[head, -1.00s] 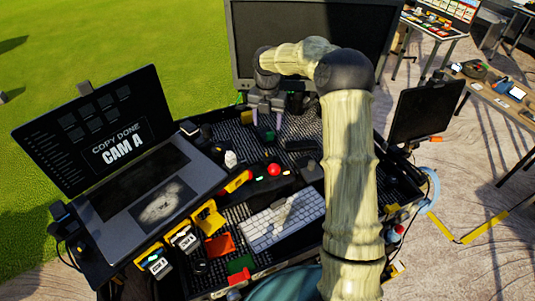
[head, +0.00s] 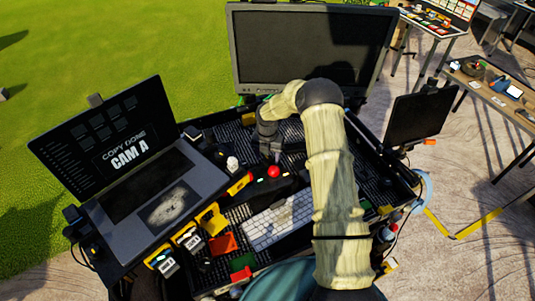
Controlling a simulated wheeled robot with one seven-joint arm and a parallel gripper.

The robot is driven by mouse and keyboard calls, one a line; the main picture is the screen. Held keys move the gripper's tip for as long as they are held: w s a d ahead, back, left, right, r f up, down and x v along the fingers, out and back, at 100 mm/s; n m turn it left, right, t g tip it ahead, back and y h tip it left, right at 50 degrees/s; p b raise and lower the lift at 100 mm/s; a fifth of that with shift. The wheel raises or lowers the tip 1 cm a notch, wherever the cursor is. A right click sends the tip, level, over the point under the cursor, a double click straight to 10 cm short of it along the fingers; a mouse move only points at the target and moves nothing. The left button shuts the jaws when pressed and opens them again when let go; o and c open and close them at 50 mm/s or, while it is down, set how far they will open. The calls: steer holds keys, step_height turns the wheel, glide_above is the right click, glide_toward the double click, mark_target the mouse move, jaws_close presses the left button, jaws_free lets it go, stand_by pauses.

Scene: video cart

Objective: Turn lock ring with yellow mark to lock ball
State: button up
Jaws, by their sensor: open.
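A red ball (head: 274,171) sits on top of a low black device (head: 268,188) in the middle of the cart. I cannot make out a lock ring or its yellow mark around the ball at this size. My gripper (head: 276,157) points down just behind the red ball, close to it. Its jaws are open, and I see nothing held between them. Its fingertips are small and partly dark against the cart, so I cannot tell whether they touch anything.
A laptop (head: 110,150) stands at left and a large monitor (head: 308,45) at the back. A white keyboard (head: 280,222) lies in front of the black device. A small monitor (head: 423,112) stands at right. Yellow and red cases (head: 222,243) crowd the front left.

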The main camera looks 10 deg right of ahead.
steer(key=shift+f, duration=0.3)
steer(key=c, duration=1)
